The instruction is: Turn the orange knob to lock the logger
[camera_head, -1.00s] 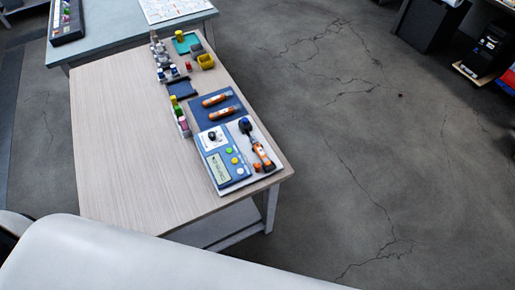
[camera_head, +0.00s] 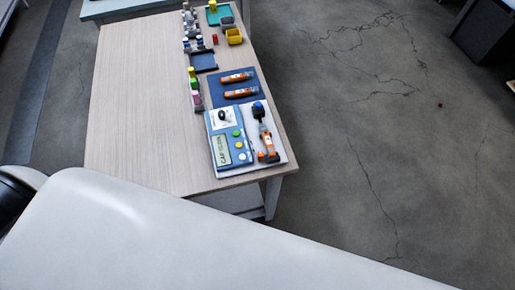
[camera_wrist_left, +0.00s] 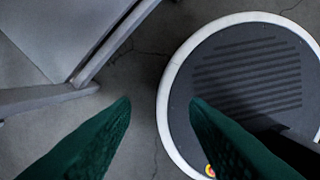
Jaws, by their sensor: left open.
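The blue and white logger (camera_head: 230,150) lies on a pale board (camera_head: 284,150) at the near right corner of the table. My right gripper is not in view.
The wooden table (camera_head: 140,110) is bare on its left. A blue mat (camera_head: 243,101) with two orange tools lies behind the logger. Coloured bottles, a dark blue tray (camera_head: 203,61) and a yellow bin (camera_head: 234,37) stand farther back. Open floor (camera_head: 400,150) lies to the right.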

